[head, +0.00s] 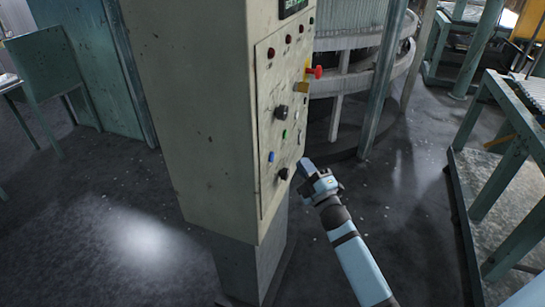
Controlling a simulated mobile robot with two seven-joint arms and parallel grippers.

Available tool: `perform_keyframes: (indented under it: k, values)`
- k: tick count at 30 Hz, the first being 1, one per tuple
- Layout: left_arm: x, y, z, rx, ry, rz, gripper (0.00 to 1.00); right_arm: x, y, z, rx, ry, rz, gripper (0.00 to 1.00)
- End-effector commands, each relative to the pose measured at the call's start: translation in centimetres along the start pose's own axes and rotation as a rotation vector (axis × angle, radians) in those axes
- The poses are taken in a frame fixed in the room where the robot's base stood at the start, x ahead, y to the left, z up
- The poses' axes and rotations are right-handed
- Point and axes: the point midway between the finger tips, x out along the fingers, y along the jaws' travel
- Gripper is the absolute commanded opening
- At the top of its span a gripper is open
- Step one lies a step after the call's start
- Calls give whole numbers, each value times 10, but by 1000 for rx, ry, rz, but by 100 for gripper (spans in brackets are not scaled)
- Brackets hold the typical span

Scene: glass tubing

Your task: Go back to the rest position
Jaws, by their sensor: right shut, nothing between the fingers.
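My right gripper (303,166) is at the end of my light blue right arm, which comes in from the bottom right. It is shut with nothing in it. It is close to the right side of the control panel (262,120), near the lower buttons and knobs; I cannot tell whether it touches the panel. My left gripper is not in the head view.
The panel sits on a tall grey cabinet (195,110) on a pedestal (248,262). A red knob (314,72) sticks out from its right side. A round metal structure (345,84) stands behind. A green-framed conveyor (500,190) is at the right. Dark floor (410,220) lies open between.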

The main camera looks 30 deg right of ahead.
Motion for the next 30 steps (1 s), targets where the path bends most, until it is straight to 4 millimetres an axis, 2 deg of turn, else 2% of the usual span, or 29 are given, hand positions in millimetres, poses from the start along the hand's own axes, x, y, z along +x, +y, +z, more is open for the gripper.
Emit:
perform_keyframes:
  k: [8,11,14,19,21,24,27,30]
  values:
    - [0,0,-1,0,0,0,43,-2,-1,-1,8,-2,-6,0]
    - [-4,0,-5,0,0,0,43,-15,-11,-7,80,-26,-58,0]
    - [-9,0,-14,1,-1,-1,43,-50,-33,-23,250,-92,-179,0]
    - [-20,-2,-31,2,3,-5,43,-148,-82,-71,652,-303,-473,0]
    - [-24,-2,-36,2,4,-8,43,-189,-95,-93,790,-398,-580,0]
    - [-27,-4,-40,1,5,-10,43,-239,-106,-121,942,-523,-707,0]
    - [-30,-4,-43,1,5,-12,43,-275,-110,-142,1044,-618,-794,0]
    - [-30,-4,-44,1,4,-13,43,-297,-112,-155,1101,-677,-845,0]
